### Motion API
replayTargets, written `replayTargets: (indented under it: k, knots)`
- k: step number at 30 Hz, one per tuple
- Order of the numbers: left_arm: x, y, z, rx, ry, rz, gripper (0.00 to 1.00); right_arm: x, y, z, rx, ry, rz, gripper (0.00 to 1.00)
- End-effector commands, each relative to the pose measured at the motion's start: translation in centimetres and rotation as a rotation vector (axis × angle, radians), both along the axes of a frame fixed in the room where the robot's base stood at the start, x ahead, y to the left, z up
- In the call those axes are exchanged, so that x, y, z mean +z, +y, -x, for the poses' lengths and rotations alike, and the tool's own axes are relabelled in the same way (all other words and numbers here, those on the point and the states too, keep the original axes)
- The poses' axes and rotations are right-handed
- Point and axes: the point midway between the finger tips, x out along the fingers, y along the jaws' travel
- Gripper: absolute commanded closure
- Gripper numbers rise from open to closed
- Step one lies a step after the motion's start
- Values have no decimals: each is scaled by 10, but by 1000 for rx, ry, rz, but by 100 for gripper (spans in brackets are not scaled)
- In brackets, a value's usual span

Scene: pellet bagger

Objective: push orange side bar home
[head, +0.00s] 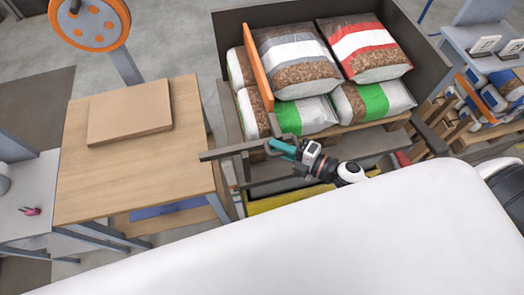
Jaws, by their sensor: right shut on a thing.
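The orange side bar (257,70) stands on edge along the left side of the stacked bags, running from the back toward me. A dark grey handle (232,151) lies at its near end, with an upright piece just below the bar's end. My right gripper (277,147), with teal fingers, is shut on the handle at its right part, in front of the bags. The fingers partly hide the place of contact. My left gripper is not in view.
Filled bags (292,60) with grey, red and green bands sit on a pallet within dark walls. A wooden table (80,170) with a flat board (130,110) stands left. An orange wheel (90,22) is behind it. More bags (505,82) are at right.

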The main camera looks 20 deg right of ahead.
Motion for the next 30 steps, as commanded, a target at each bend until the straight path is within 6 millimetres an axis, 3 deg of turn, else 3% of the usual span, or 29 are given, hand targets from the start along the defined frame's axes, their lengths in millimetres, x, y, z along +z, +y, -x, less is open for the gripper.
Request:
replayTargets:
  k: [1,13,14,18,30]
  knots:
    - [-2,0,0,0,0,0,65,-8,-5,4,-1,13,14,100]
    - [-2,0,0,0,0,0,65,-7,-9,4,-2,12,12,100]
    - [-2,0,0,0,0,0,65,-7,-9,4,-2,12,11,84]
    - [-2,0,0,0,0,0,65,-6,-8,3,-1,9,8,64]
    - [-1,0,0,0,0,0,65,-3,-8,2,-1,5,3,64]
